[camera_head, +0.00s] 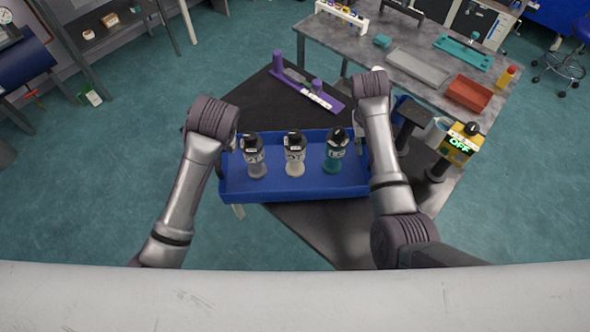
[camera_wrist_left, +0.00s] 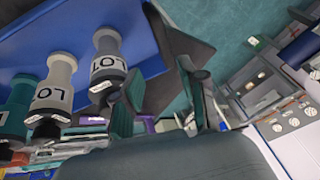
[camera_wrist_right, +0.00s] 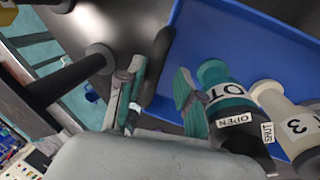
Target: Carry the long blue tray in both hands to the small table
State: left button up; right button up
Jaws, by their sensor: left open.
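The long blue tray (camera_head: 315,188) carries three labelled bottles: a grey one (camera_head: 256,160), a white one (camera_head: 295,160) and a teal one (camera_head: 333,158). It is over a dark tabletop (camera_head: 345,235), its left part past the edge. My left gripper (camera_head: 228,142) is at the tray's left end; in the left wrist view its fingers (camera_wrist_left: 160,95) are apart near the end wall and dark handle. My right gripper (camera_head: 360,140) is at the right end; in the right wrist view its open fingers (camera_wrist_right: 157,95) stand either side of a black handle (camera_wrist_right: 158,65). Contact is unclear.
A purple tool (camera_head: 305,88) lies on the dark top behind the tray. A yellow device reading OFF (camera_head: 460,145) and black posts stand to the right. A grey table (camera_head: 345,40) behind holds a red bin (camera_head: 468,93) and a grey tray (camera_head: 418,68). Open floor lies left.

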notch_tip(320, 180, up, 7)
jog(key=a, duration=0.1)
jog(key=shift+a+f, duration=0.2)
dwell(0.5)
